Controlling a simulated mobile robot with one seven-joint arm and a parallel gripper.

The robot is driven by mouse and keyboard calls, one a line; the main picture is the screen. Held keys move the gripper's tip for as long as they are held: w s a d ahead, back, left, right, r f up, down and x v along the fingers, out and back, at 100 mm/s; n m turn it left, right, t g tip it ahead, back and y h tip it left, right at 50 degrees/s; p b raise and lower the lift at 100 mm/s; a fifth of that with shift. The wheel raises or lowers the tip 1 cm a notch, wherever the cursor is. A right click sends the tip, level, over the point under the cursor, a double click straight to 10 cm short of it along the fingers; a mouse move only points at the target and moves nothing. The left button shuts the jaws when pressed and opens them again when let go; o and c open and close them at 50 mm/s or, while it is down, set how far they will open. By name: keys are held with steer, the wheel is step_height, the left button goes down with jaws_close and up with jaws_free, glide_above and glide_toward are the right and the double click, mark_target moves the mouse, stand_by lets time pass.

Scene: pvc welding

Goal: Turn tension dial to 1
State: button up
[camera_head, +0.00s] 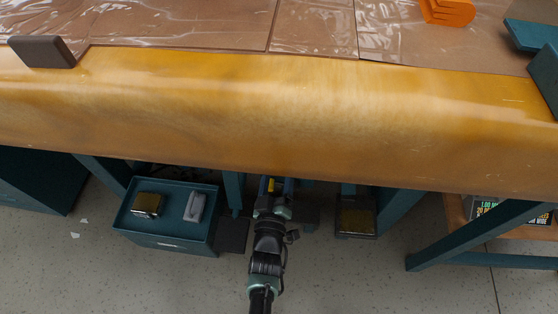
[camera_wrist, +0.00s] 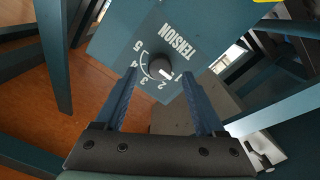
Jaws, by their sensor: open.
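The tension dial (camera_wrist: 160,67) is a small dark round knob on a teal panel (camera_wrist: 125,30) in the wrist view. The word TENSION and the numbers 1 to 5 are printed around it. A white mark on the knob's lower right side points roughly toward the 1; whether it is exactly on it is hard to tell. My gripper (camera_wrist: 159,76) is open, its two blue fingers on either side of the dial in the picture. I cannot tell whether they touch it. In the head view my gripper (camera_head: 271,186) is under the table's front edge, and the dial is hidden.
A long table with a worn yellow edge (camera_head: 280,110) spans the head view above my arm. A teal bin (camera_head: 170,238) with small items stands on the left. Teal table legs (camera_head: 400,210) stand on the right. A grey box (camera_wrist: 225,100) is beside the panel.

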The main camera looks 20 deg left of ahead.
steer(key=p+v, duration=0.3)
steer(key=v, duration=0.7)
steer(key=shift+s+p, duration=0.3)
steer(key=shift+s, duration=0.1)
steer(key=shift+d, duration=0.1)
